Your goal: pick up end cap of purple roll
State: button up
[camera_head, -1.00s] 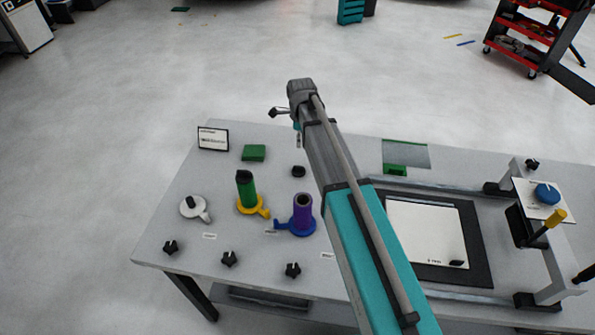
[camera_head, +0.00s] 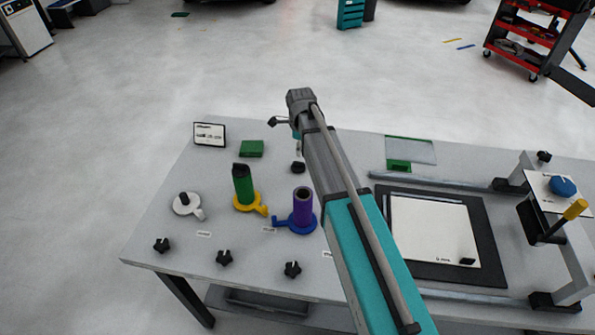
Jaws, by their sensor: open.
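The purple roll (camera_head: 303,207) stands upright on a blue holder (camera_head: 294,223) with a side handle, and its top looks open and hollow. A small black round piece (camera_head: 298,167) lies on the table just behind it and looks like an end cap; I cannot tell for sure. My gripper (camera_head: 284,124) is at the far end of my arm, above the table's back edge, beyond and apart from the black piece and the roll. It is open and small in view, partly hidden by my wrist, with nothing seen in it.
A green roll (camera_head: 243,186) with a black top stands on a yellow holder to the left. A white holder (camera_head: 186,204) has no roll. My arm covers the table's middle.

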aim_at(298, 162)
jog(key=shift+f+b, duration=0.55)
jog(key=shift+f, duration=0.25)
jog(key=f+b, duration=0.3)
jog(key=shift+s+a+f, duration=0.2)
jog(key=shift+s+a, duration=0.05)
jog(key=shift+f+b, duration=0.9)
jog(key=shift+b, duration=0.2)
jog(key=shift+c, duration=0.2)
grip_shut()
